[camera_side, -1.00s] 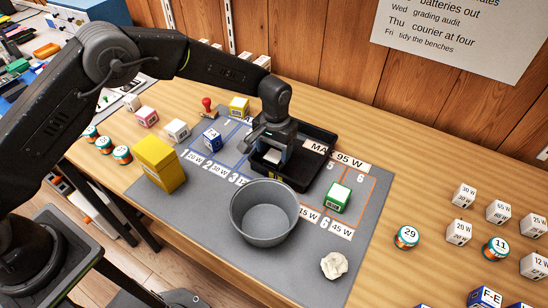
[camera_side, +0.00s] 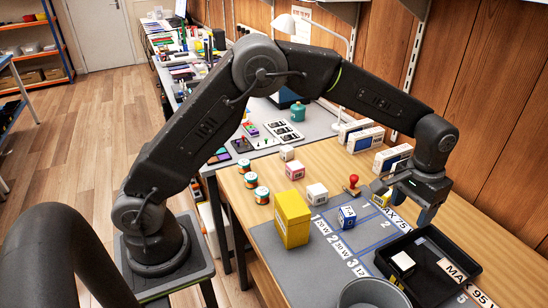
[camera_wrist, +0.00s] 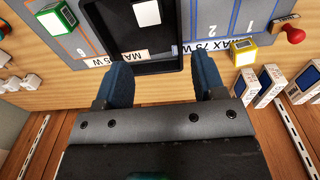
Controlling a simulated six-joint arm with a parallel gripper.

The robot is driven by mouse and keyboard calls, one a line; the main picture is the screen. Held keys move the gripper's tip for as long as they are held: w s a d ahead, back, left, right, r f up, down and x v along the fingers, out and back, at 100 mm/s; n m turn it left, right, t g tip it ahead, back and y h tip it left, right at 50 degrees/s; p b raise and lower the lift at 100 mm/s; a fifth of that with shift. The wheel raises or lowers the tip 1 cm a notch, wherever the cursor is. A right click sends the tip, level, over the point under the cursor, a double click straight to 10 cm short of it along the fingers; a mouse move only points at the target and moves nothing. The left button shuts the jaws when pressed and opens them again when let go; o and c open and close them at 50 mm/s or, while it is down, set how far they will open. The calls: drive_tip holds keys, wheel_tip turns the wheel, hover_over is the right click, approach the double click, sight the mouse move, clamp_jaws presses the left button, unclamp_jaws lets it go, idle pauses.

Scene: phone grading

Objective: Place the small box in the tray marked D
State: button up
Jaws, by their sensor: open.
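A small white-topped box (camera_side: 402,263) lies inside the black tray (camera_side: 440,232), toward its left side. The box also shows inside the tray in the wrist view (camera_wrist: 147,12), with the tray rim (camera_wrist: 150,72) nearer the jaws. My gripper (camera_side: 408,203) is open and empty, raised at the tray's back edge. In the wrist view its two blue-dark jaws (camera_wrist: 163,68) stand wide apart with nothing between them. The box is clear of the jaws. No letter D is readable on the tray now.
A yellow box (camera_side: 381,193) is close behind my gripper, beside a red stamp (camera_side: 352,185). A blue box (camera_side: 347,217) and a large yellow box (camera_side: 292,219) stand left of the tray. A grey bucket (camera_side: 372,292) is at the front.

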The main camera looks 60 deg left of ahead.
drive_tip(key=s+a+r+t, duration=0.3)
drive_tip(key=s+a+r, duration=0.6)
drive_tip(key=s+r, duration=0.45)
drive_tip(key=s+a+t, duration=0.1)
drive_tip(key=s+a, duration=0.1)
drive_tip(key=s, duration=0.5)
drive_tip(key=s+a+t, duration=0.1)
drive_tip(key=s+a, duration=0.2)
drive_tip(key=s, duration=0.5)
drive_tip(key=shift+a+f, duration=0.25)
drive_tip(key=shift+f, duration=0.15)
